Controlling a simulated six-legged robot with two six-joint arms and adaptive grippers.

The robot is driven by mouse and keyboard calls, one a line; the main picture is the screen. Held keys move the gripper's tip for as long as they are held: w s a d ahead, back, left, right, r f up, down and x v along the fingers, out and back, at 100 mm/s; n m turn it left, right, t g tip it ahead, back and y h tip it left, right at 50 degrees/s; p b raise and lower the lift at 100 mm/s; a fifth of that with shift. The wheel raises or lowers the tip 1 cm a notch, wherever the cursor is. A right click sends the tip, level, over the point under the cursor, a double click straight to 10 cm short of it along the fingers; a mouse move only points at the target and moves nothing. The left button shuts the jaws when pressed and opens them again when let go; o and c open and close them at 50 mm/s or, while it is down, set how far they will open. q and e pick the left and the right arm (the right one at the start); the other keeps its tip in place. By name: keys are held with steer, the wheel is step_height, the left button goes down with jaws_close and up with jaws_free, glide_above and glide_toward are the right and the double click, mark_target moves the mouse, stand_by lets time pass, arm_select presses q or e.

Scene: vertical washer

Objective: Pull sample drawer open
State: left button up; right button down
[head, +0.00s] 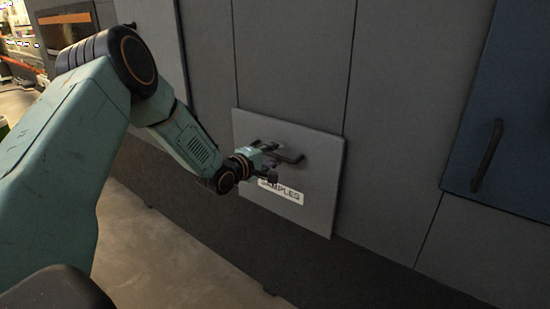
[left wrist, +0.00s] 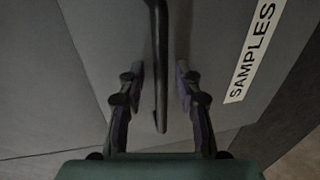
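The sample drawer front (head: 318,175) is a light grey square panel set in the dark grey cabinet wall, with a white "SAMPLES" label (head: 281,192). I see no clear gap behind it. Its dark bar handle (head: 290,156) is partly hidden by my left gripper (head: 272,163). In the left wrist view, the handle (left wrist: 160,75) runs between the two fingers of my left gripper (left wrist: 160,82), and the label (left wrist: 250,52) is to the right. The fingers are apart, with a gap visible on each side of the bar. My right gripper is not in view.
A blue door (head: 510,120) with a vertical dark handle (head: 487,156) is at the right. Tall grey panels (head: 290,55) stand above the drawer. A dark lower band (head: 350,270) and brown floor (head: 160,240) lie below. The floor in front looks clear.

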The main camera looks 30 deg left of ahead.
arm_select(q)
steer(key=shift+w+a+f, duration=0.15)
steer(key=shift+w+a, duration=0.05)
steer(key=shift+a, duration=0.1)
steer(key=shift+d, duration=0.3)
steer(key=c, duration=0.4)
steer(key=shift+a, duration=0.15)
jaws_close()
